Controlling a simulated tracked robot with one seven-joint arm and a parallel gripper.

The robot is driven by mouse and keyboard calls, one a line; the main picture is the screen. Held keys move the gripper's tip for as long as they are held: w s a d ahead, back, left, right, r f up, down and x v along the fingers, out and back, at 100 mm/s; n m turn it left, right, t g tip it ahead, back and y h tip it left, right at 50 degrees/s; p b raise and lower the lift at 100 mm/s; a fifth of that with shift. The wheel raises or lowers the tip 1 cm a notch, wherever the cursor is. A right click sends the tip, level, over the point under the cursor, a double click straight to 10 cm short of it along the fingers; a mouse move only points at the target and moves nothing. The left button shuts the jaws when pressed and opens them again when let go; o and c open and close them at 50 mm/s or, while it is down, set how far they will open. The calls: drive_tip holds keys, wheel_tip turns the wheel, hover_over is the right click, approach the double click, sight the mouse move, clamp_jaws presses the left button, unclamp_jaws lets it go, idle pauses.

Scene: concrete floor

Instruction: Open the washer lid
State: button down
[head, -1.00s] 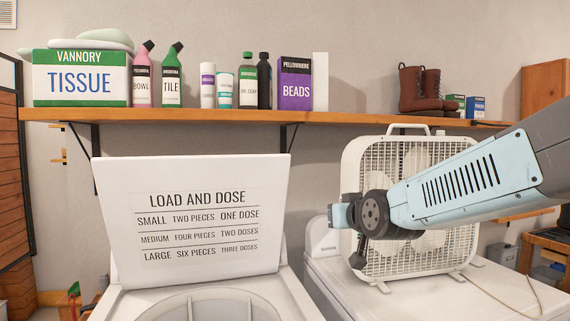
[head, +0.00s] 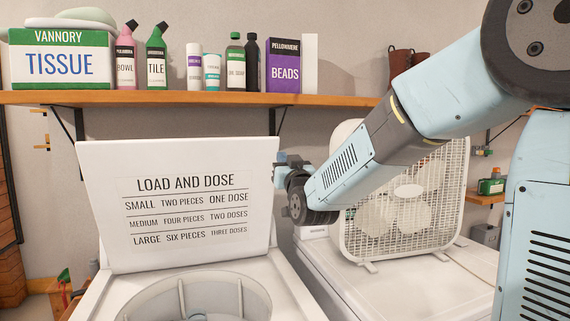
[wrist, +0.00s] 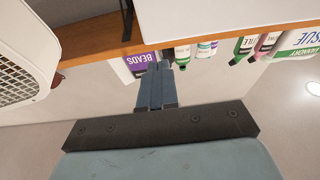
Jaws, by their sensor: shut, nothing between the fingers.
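The washer lid (head: 180,200) stands raised and nearly upright behind the washer's open top, its "Load and Dose" text facing me. The washer (head: 270,285) shows its open tub (head: 190,300) below the lid. My gripper (head: 279,162) is at the lid's upper right edge; whether it touches the lid cannot be told. In the wrist view the gripper (wrist: 156,72) has its fingers together and nothing between them. A white panel (wrist: 230,12) beside it there looks like the lid.
A white box fan (head: 408,205) stands on the white machine (head: 400,280) to the right, close behind my arm. A wooden shelf (head: 200,98) above the lid holds a tissue box (head: 60,65), several bottles and a beads box (head: 283,70). Boots (head: 405,60) are partly hidden.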

sight(271, 140)
drive_tip(key=x, duration=1)
drive_tip(key=shift+w, duration=0.1)
